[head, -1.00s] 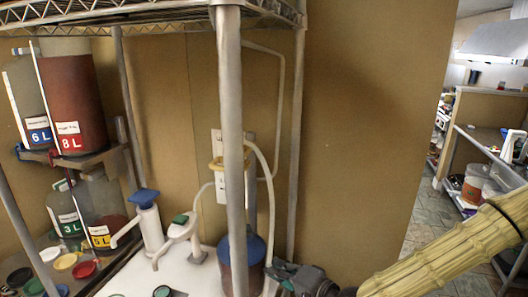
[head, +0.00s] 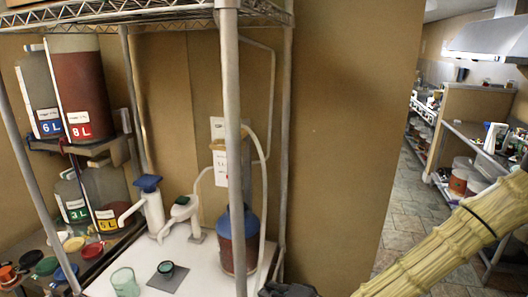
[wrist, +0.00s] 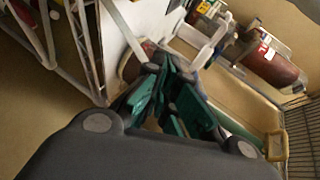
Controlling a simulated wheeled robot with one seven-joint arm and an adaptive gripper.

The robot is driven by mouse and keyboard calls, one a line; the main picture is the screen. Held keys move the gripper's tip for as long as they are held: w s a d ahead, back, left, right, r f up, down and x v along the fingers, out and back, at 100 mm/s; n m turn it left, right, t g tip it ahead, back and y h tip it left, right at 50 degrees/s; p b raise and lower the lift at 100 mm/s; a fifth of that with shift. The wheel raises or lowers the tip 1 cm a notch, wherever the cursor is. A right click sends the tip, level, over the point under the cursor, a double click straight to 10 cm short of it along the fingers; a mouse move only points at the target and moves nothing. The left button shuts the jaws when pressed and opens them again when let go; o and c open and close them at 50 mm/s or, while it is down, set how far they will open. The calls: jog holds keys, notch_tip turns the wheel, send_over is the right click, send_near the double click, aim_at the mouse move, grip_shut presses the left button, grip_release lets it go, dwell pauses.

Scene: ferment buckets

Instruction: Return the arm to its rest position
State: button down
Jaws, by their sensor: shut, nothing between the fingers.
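My arm (head: 450,245) reaches in from the lower right of the head view, wrapped in a pale yellow ribbed cover. Only a dark part of my gripper (head: 288,290) shows at the bottom edge there. In the wrist view my gripper (wrist: 165,95), with dark fingers and green pads, is shut with nothing held. Behind it in that view are the shelf rack, the containers and the wall. In the head view it is in front of the rack, below and right of the blue-topped red jug (head: 238,245).
A wire shelf rack (head: 232,120) with metal posts stands close in front. It holds labelled buckets (head: 82,90), white pumps (head: 152,210), a green cup (head: 125,282) and several coloured lids (head: 75,243). An aisle (head: 400,205) opens at right, beside another shelf unit (head: 475,145).

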jog(key=s+d+f+n+g+h+b, duration=0.15)
jog(key=s+f, duration=0.25)
jog(key=f, duration=0.4)
jog(key=s+d+f+g+h+b, duration=0.1)
jog(key=s+f+g, duration=0.1)
jog(key=s+f, duration=0.45)
jog(key=s+d+f+n+g+h+b, duration=0.4)
jog(key=s+d+f+g+h+b, duration=0.1)
jog(key=s+d+f, duration=1.3)
jog(key=s+f+g+h, duration=0.1)
jog(key=s+f+h, duration=0.1)
jog(key=s+f, duration=0.1)
jog(key=shift+d+f+h, duration=0.2)
jog(key=shift+f+h, duration=0.15)
jog(key=shift+f, duration=0.35)
jog(key=shift+s+d, duration=0.1)
jog(key=shift+s, duration=0.05)
